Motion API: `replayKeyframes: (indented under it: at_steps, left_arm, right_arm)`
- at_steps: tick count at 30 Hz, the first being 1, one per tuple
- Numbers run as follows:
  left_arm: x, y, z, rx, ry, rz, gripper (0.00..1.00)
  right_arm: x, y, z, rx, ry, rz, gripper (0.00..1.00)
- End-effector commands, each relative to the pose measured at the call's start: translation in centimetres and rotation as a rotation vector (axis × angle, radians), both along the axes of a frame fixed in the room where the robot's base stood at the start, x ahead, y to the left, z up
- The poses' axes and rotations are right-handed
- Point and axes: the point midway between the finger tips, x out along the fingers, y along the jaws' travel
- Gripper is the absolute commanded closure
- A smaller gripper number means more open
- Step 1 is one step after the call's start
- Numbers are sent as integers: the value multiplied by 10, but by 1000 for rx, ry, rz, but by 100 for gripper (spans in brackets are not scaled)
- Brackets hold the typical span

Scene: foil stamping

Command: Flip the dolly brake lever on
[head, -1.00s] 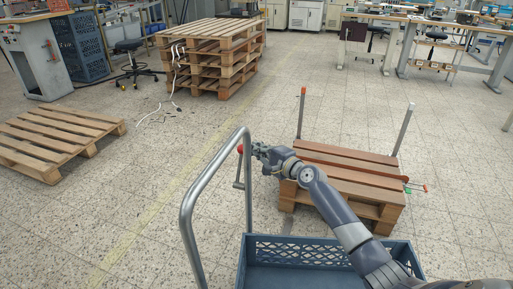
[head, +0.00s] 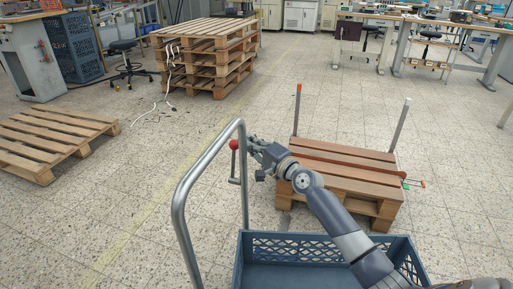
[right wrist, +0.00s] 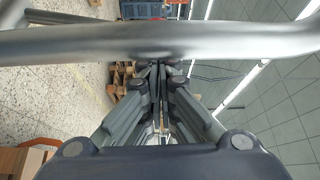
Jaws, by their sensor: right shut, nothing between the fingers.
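The brake lever has a red ball knob (head: 234,144) on top of a thin grey rod. It stands upright beside the dolly's bent metal push handle (head: 182,200) in the head view. My right gripper (head: 252,143) is just right of the knob, with a small gap between them. In the right wrist view its fingers (right wrist: 160,68) are together with nothing between them. My left gripper is not in view.
A blue crate (head: 238,262) sits at the bottom of the head view, by the handle. A wooden pallet with posts (head: 340,185) stands right of the gripper. Another pallet (head: 50,140) lies at left, and stacked pallets (head: 205,55) stand behind.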

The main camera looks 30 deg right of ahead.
Motion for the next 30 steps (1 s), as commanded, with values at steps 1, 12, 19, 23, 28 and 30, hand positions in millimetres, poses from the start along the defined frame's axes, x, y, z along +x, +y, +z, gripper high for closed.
replayKeyframes:
  at_steps: [1, 12, 19, 23, 28, 30]
  left_arm:
    - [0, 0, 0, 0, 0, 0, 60]
    - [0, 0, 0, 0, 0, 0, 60]
    - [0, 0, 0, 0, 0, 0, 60]
    - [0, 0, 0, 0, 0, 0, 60]
    - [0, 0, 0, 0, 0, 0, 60]
    - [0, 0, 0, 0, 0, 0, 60]
  right_arm:
    - [-4, -1, -2, -1, 3, 0, 100]
    - [-67, -14, -5, -2, 5, 0, 100]
    - [-101, -21, -6, -2, 4, -1, 100]
    - [-111, -23, -5, -1, 2, 0, 100]
    - [-115, -24, -4, -2, 1, -1, 100]
    - [-115, -24, -4, -2, 0, -1, 100]
